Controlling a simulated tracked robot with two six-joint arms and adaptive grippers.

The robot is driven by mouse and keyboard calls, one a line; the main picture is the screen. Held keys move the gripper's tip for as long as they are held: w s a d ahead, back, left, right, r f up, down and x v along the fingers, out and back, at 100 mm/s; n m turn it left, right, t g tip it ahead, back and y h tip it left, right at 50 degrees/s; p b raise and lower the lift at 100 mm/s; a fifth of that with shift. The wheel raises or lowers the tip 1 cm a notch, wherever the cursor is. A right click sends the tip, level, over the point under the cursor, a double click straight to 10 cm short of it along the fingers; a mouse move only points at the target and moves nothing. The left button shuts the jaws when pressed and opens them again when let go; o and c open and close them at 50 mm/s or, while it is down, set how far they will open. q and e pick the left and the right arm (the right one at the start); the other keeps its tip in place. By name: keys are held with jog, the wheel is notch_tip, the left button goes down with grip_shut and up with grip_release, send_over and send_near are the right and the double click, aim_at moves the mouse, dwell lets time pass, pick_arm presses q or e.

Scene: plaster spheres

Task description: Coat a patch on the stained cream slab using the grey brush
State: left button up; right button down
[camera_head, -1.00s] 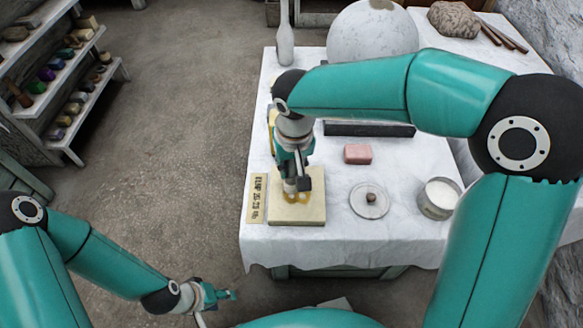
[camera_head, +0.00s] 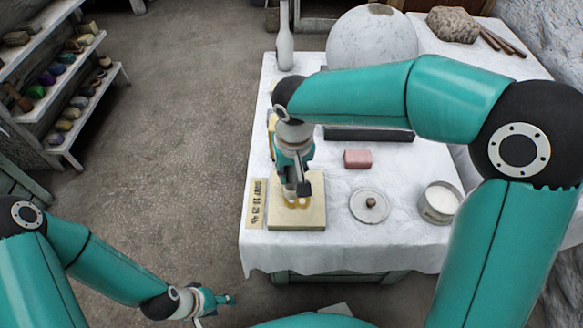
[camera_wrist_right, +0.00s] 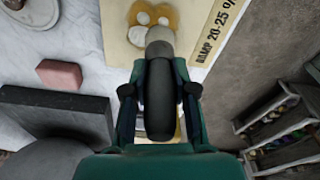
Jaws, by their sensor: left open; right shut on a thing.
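The cream slab (camera_head: 283,222) lies flat at the left front of the white-covered table. It has a yellow-brown stain (camera_head: 297,204), partly hidden by my right gripper. I cannot tell whether the brush touches the slab. In the head view my right gripper (camera_head: 297,187) is above the slab. My left gripper (camera_head: 228,299) is open and empty, low, left of the table.
A label strip (camera_head: 257,203) lies left of the slab. A pink block (camera_head: 358,158), a round lid (camera_head: 369,205) and a tin of white stuff (camera_head: 440,202) stand to the right. Behind are a dark bar (camera_head: 368,134), a large plaster sphere (camera_head: 372,48) and a white bottle (camera_head: 285,45).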

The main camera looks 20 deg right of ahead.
jog(key=shift+s+a, duration=0.2)
jog(key=shift+s, duration=0.45)
jog(key=shift+w, duration=0.1)
jog(key=shift+w+d, duration=0.2)
jog(key=shift+w, duration=0.35)
jog(key=shift+w+d+p, duration=0.25)
jog(key=shift+w+p, duration=0.2)
jog(key=shift+w, duration=0.4)
jog(key=shift+s+a+r, duration=0.25)
jog(key=shift+s+r, duration=0.45)
jog(key=shift+s, duration=0.1)
